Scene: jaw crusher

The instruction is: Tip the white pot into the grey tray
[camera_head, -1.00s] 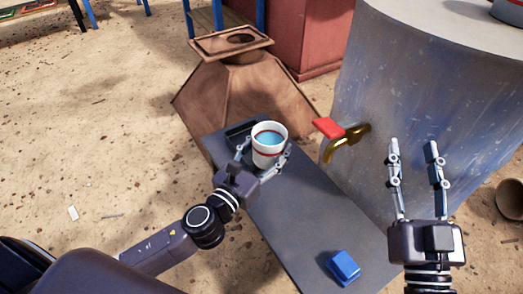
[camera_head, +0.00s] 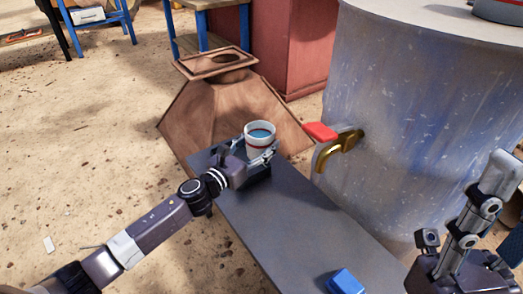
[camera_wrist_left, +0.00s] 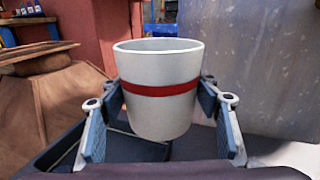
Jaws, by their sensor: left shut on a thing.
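The white pot (camera_head: 260,143) has a red band and blue contents, and stands about upright at the far end of the dark bench. My left gripper (camera_head: 262,152) is shut on the pot, with a finger on each side; in the left wrist view the pot (camera_wrist_left: 160,80) fills the middle between the fingers. The dark grey tray (camera_wrist_left: 55,150) shows below and around the pot, mostly hidden by the pot and gripper. I cannot tell the gap between pot and tray. My right gripper (camera_head: 490,205) is at the lower right, away from the pot, seen side-on with its fingers apart.
The dark bench (camera_head: 290,215) is bare in its middle. A blue block (camera_head: 345,282) lies near its front end. A large metal drum (camera_head: 410,110) with a brass tap and red handle (camera_head: 320,131) stands close on the right. A brown hopper (camera_head: 225,105) stands behind the tray.

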